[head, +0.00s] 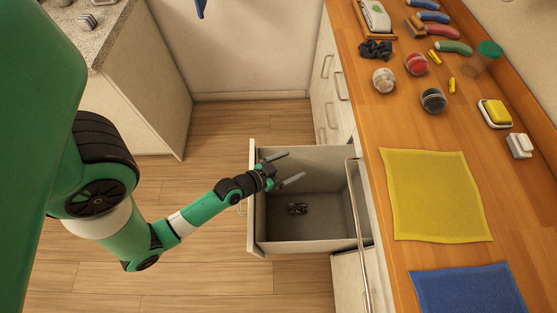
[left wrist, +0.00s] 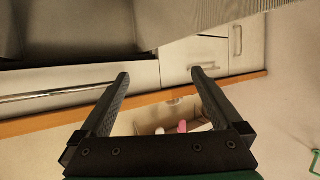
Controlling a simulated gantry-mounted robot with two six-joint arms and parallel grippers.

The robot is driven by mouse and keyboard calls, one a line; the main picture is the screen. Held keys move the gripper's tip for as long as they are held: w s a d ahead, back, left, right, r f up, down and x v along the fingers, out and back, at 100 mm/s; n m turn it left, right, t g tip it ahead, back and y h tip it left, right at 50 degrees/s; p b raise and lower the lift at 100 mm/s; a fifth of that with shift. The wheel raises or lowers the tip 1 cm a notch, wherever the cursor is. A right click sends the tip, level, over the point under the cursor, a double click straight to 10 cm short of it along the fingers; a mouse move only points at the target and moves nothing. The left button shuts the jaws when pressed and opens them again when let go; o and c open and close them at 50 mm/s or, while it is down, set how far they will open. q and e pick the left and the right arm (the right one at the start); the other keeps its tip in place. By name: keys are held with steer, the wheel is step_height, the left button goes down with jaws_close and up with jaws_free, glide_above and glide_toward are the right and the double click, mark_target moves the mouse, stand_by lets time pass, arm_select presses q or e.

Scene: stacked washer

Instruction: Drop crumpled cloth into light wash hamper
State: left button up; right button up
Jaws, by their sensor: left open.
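A pull-out drawer (head: 272,240), which may be the light wash hamper, stands open below the counter. A small dark crumpled thing (head: 297,208) lies on its floor; I cannot tell if it is cloth. A black crumpled thing (head: 375,50) lies on the counter at the back. My left gripper (head: 294,166) is open and empty over the back part of the drawer, pointing right. Its two spread fingers (left wrist: 160,75) also show in the left wrist view with nothing between them. My right gripper is not in view.
The wooden counter (head: 375,120) holds several balls, a yellow cloth (head: 435,195), a blue cloth (head: 467,290) and a soap dish (head: 495,113). A metal rail (head: 358,230) runs along the counter front. The wooden floor (head: 215,130) left of the drawer is clear.

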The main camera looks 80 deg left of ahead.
arm_select(q)
steer(key=b+v, duration=0.2)
steer(key=v, duration=0.7)
steer(key=shift+b, duration=0.3)
steer(key=shift+d+r, duration=0.1)
